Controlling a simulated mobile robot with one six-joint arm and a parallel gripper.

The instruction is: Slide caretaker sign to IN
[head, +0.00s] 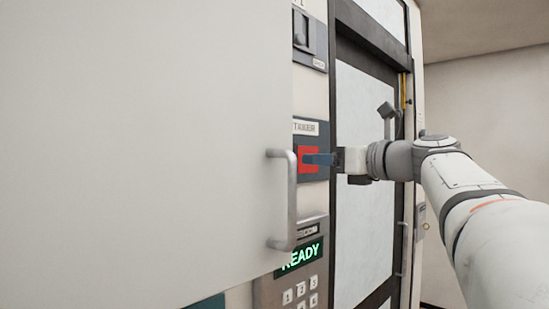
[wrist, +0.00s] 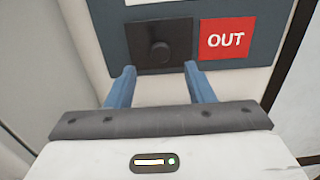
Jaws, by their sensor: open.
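The caretaker sign (wrist: 120,60) is a dark grey-blue wall plate. In the wrist view a black slider with a round knob (wrist: 160,51) is at its middle, and a red field reading OUT (wrist: 228,38) shows to the right of it. In the head view the sign (head: 320,131) is partly hidden by a pale panel, and its red field (head: 306,153) shows behind my fingers. My gripper (wrist: 160,67) is open and empty, its blue fingers pointing at the sign, one on each side of the knob's line. I cannot tell whether the fingertips reach past the knob.
A large pale panel (head: 140,140) with a grey bar handle (head: 284,200) fills the left, close to the sign. A keypad (head: 297,293) with a READY display (head: 298,256) is below. A dark-framed glazed door (head: 360,220) stands right of the sign.

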